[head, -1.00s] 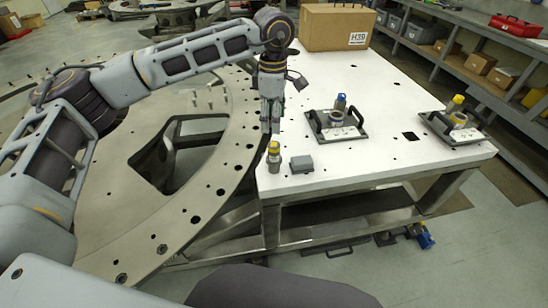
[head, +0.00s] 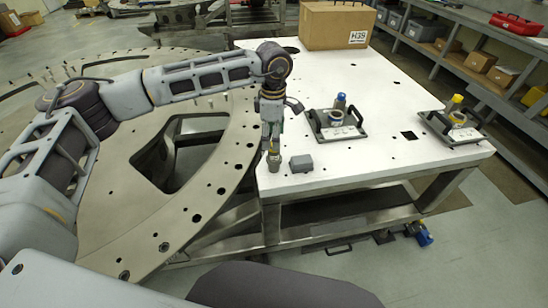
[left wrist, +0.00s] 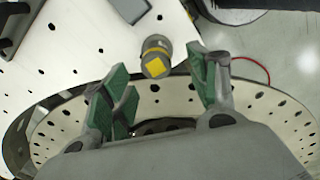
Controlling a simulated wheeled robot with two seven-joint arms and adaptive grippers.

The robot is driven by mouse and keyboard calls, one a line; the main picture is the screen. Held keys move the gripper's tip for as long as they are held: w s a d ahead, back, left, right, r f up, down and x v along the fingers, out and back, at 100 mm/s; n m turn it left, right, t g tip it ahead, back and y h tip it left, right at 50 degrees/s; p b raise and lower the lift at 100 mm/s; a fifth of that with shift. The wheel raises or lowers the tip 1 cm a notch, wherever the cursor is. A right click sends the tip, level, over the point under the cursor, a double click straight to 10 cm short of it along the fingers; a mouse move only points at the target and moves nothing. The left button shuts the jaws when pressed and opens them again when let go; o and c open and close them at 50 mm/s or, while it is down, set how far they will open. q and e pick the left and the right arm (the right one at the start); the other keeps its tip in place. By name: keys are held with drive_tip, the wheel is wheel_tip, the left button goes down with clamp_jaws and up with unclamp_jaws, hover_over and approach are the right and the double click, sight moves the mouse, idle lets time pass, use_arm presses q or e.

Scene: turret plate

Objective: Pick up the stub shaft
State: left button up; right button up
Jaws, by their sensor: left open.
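The stub shaft, as I take it, is a short grey cylinder (head: 273,165) with a yellow top, upright near the front left corner of the white table (head: 350,165). In the left wrist view the shaft (left wrist: 156,57) shows its yellow square end, in line with the gap between my fingers but beyond their tips. My left gripper (head: 271,142) points down just above the shaft and partly hides its top. In the left wrist view my left gripper (left wrist: 162,78) is open and empty, its green-padded fingers apart. My right gripper is not in view.
A small grey block (head: 301,163) stands right beside the shaft. Two dark handled plates, one with a blue-topped part (head: 340,101) and one with a yellow-topped part (head: 456,101), lie farther right. A cardboard box (head: 336,25) stands at the back. A large ring plate (head: 120,225) adjoins the table's left side.

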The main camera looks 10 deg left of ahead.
sight(274, 158)
use_arm(q)
drive_tip(key=shift+w+f+p, duration=0.15)
drive_tip(key=shift+f+p, duration=0.25)
drive_tip(key=shift+f, duration=0.35)
drive_tip(key=shift+w+f+p, duration=0.1)
drive_tip(key=shift+f+p, duration=0.3)
drive_tip(key=shift+f, duration=1.4)
drive_tip(key=shift+c, duration=0.3)
clamp_jaws()
drive_tip(key=shift+r, duration=0.1)
